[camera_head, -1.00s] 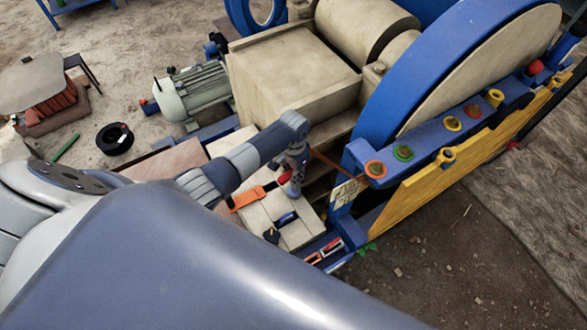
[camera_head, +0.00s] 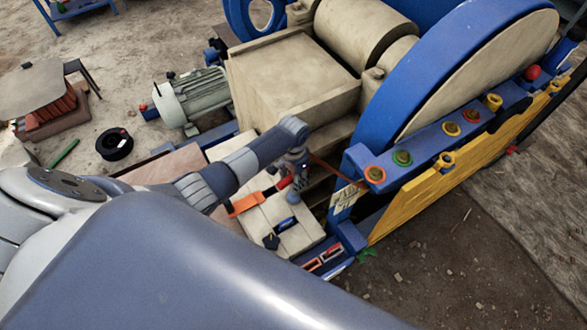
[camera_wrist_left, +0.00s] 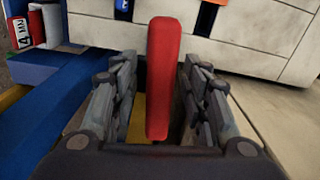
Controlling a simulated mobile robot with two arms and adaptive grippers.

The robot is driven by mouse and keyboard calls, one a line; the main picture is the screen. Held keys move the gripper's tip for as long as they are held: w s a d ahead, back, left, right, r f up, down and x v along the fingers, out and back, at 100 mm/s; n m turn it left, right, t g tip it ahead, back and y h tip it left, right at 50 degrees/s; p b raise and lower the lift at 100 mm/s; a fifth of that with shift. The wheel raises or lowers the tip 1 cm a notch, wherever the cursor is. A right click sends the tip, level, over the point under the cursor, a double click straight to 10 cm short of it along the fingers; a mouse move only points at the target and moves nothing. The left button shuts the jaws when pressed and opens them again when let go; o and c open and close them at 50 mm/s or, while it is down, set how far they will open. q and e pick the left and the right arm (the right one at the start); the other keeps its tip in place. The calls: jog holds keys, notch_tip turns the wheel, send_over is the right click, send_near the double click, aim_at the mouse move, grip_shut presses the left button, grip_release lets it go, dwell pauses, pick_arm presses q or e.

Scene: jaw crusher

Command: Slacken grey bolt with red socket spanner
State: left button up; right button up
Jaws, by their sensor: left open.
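A red bar (camera_wrist_left: 162,80), which looks like the red socket spanner's handle, stands between the fingers of my left gripper (camera_wrist_left: 160,110) in the left wrist view. The gripper is open, with gaps on both sides of the bar. In the head view my left gripper (camera_head: 298,178) is at the edge of the beige ledge, and a small red part (camera_head: 284,183) shows beside it. I cannot make out the grey bolt. My right gripper is not in view.
The beige ledge (camera_head: 300,238) carries an orange-handled tool (camera_head: 246,203) and a blue-and-black tool (camera_head: 287,224). Red boxes (camera_head: 322,258) sit at its front end. The blue flywheel (camera_head: 440,65) and a yellow panel (camera_head: 430,195) stand to the right.

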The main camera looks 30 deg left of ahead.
pick_arm(q)
notch_tip(320, 180, up, 12)
jog(key=shift+f, duration=0.1)
dwell(0.4)
